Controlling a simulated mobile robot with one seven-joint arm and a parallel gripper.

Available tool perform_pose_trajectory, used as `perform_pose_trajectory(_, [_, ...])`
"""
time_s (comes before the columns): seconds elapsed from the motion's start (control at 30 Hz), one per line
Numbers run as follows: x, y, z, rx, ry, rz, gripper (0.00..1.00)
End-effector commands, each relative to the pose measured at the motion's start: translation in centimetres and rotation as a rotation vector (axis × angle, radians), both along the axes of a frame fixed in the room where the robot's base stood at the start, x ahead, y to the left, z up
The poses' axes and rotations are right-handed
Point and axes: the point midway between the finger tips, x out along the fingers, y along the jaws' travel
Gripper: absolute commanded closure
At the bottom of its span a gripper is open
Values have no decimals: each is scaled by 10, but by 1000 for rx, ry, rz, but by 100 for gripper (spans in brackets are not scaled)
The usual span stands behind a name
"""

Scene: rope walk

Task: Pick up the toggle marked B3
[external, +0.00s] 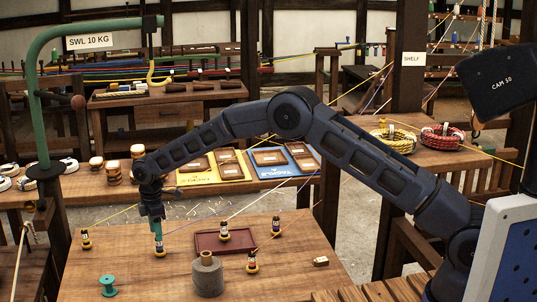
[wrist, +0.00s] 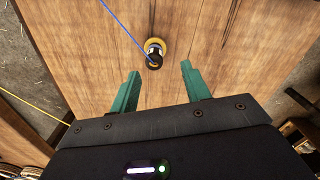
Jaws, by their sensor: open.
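One toggle (external: 160,252) is directly below my gripper (external: 157,228). Others are at the far left (external: 86,240), by the red tray (external: 224,234), at the right (external: 277,228) and in front (external: 252,264). The labels are too small to read, so I cannot tell which is B3. In the wrist view one toggle (wrist: 154,52) with a blue line shows just beyond my gripper's tips (wrist: 160,70). My gripper is open with green fingers, nothing between them.
A grey weight-like cylinder (external: 207,277) stands on the table near the front. A dark red tray (external: 206,242), a green spool (external: 108,285) and a small pale block (external: 321,261) are also on it. Thin lines cross above the table. A green post (external: 42,120) rises at left.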

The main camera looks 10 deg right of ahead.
Motion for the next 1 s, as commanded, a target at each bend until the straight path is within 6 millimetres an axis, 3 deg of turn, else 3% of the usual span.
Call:
perform_pose_trajectory(0.4, [9, -5, -45, 0, 0, 0, 53])
perform_pose_trajectory(0.67, [9, -5, -50, 0, -1, 0, 53])
perform_pose_trajectory(0.73, [9, -5, -50, 0, -1, 0, 61])
perform_pose_trajectory(0.93, [9, -5, -50, 0, -1, 0, 100])
perform_pose_trajectory(1.0, [9, -5, -50, 0, -1, 0, 100])
